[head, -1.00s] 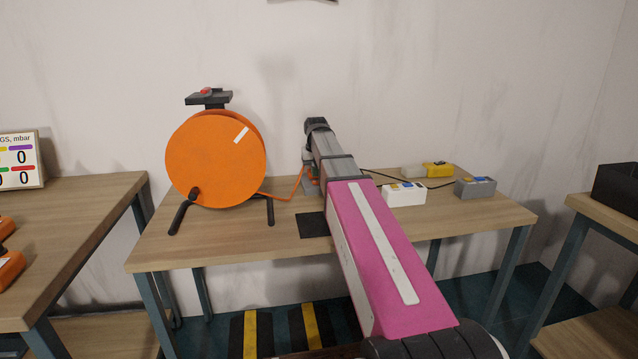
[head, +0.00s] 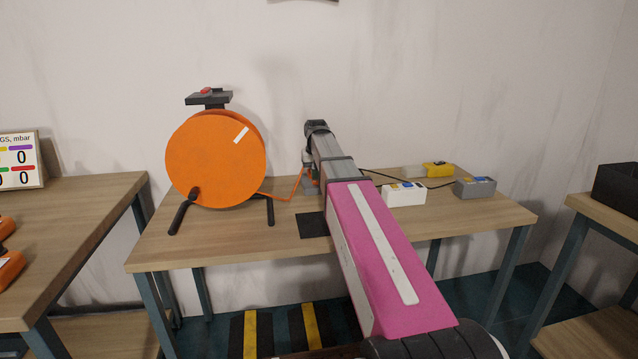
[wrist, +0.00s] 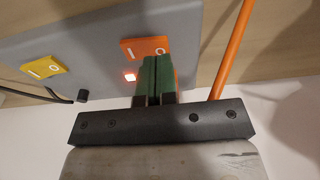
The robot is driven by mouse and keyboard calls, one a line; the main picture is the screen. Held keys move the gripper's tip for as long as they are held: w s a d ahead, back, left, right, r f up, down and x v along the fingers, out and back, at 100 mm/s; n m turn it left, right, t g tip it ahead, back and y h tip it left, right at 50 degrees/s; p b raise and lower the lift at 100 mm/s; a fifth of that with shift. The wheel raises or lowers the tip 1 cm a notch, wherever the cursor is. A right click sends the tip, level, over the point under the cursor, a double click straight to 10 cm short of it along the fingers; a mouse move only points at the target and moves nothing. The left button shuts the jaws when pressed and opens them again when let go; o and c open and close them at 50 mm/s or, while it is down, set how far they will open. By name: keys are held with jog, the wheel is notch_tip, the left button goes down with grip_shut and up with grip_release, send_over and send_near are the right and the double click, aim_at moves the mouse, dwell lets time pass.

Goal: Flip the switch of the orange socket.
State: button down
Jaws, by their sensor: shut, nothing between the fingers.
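The orange switch (wrist: 146,47), marked I and O, sits on a grey socket box (wrist: 98,42) in the wrist view. A small lit red-white light (wrist: 130,77) glows beside it. My gripper (wrist: 156,62) has its green fingers shut together and empty, with the tips right at the lower edge of the orange switch and covering part of it. I cannot tell whether they touch it. An orange cable (wrist: 232,48) runs to the right of the fingers. In the head view the grey box (head: 311,189) is mostly hidden behind my arm, as are my fingers.
On the table (head: 470,215) stand an orange cable reel (head: 215,160) at left, and a white box (head: 404,196), a grey box (head: 475,187) and a yellow-ended box (head: 438,169) at right.

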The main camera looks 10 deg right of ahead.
aim_at(315, 182)
jog(key=shift+f, duration=0.7)
dwell(0.4)
jog(key=shift+r, duration=3.5)
